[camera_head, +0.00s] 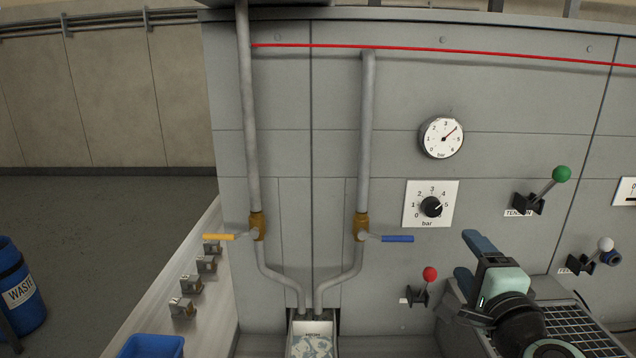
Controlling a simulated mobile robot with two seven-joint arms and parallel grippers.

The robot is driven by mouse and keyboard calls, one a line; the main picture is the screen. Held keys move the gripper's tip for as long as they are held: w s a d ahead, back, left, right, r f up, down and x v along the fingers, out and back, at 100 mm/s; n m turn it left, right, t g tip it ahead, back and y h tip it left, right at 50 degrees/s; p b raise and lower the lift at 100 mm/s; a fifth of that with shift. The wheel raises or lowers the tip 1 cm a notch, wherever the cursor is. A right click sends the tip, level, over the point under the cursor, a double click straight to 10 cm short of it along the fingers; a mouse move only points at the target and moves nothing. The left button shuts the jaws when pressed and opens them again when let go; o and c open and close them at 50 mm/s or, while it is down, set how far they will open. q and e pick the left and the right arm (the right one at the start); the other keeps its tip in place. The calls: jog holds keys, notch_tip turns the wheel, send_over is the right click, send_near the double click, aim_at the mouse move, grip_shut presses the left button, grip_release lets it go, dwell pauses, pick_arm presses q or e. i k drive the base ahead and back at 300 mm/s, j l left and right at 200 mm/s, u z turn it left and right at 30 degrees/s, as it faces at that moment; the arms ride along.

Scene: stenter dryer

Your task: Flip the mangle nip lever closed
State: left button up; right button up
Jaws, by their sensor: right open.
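A lever with a red knob (430,274) stands low on the grey machine panel, its arm tilted up and to the right. The small label beside it is too hidden or small to read. A green-knobbed lever (561,174) labelled TENSION sits higher to the right. A white-knobbed lever (605,245) is at far right, its label unclear. I cannot tell for sure which is the mangle nip lever. My left gripper is out of view.
A gauge (441,138) and a bar dial (431,207) sit on the panel. Two pipes carry valves with a yellow handle (218,237) and a blue handle (397,239). A blue bin (151,346) and a waste drum (20,290) are at left. A red cord (400,49) crosses above.

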aim_at(429, 273)
jog(key=k, duration=0.9)
